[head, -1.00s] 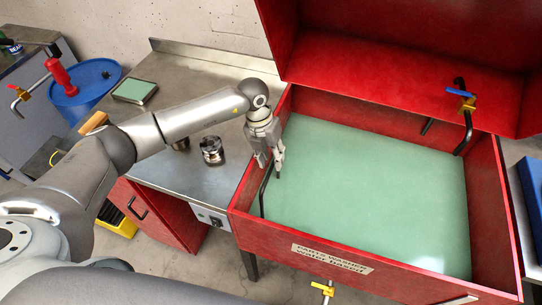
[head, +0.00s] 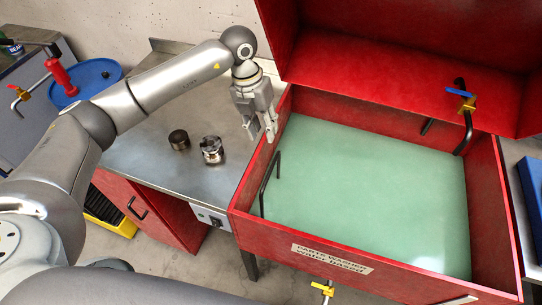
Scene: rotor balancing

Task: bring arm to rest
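My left arm reaches in from the left over the steel workbench. Its gripper (head: 261,134) hangs pointing down, above the left wall of the red parts washer (head: 240,205). The fingers stand a little apart with nothing between them, so it is open and empty. My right gripper is not in view.
A dark metal cup (head: 179,140) and a shiny metal part (head: 212,150) stand on the workbench (head: 180,172). A bent black pipe (head: 271,180) rises inside the washer's left side, below the gripper. A blue drum (head: 95,78) stands behind at left.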

